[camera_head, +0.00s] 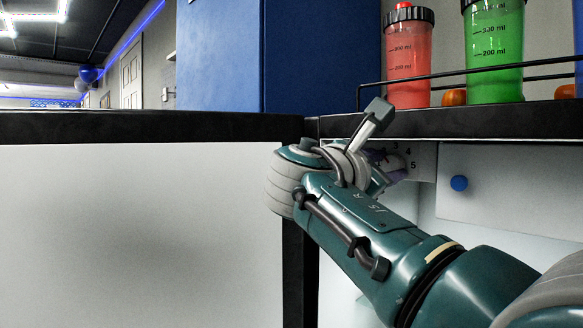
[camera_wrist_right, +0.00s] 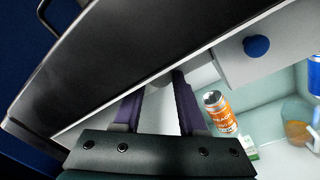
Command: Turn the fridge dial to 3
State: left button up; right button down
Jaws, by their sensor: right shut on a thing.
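In the right wrist view, the purple fingers of the right gripper (camera_wrist_right: 157,90) reach up to the dial under the dark top edge. They are shut on the dial, which is mostly hidden there. Which number the dial points to cannot be told. My left gripper is not in view.
A blue round knob (camera_head: 459,183) sits on a white panel right of the dial. A dark counter edge (camera_head: 150,126) runs above. A red bottle (camera_head: 408,60) and a green bottle (camera_head: 494,55) stand behind a rail. An orange can (camera_wrist_right: 220,112) stands inside the fridge.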

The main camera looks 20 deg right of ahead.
jog(key=m+b, duration=0.2)
jog(key=m, duration=0.1)
jog(key=m+b, duration=0.1)
jog(key=shift+f+m+h+b, duration=0.25)
jog(key=shift+m+h+b, duration=0.15)
jog(key=shift+r+m+b, duration=0.1)
jog(key=shift+m+b, duration=1.25)
jog(key=shift+m, duration=0.45)
jog(key=shift+c, duration=2.3)
grip_release()
jog(key=shift+r, duration=0.1)
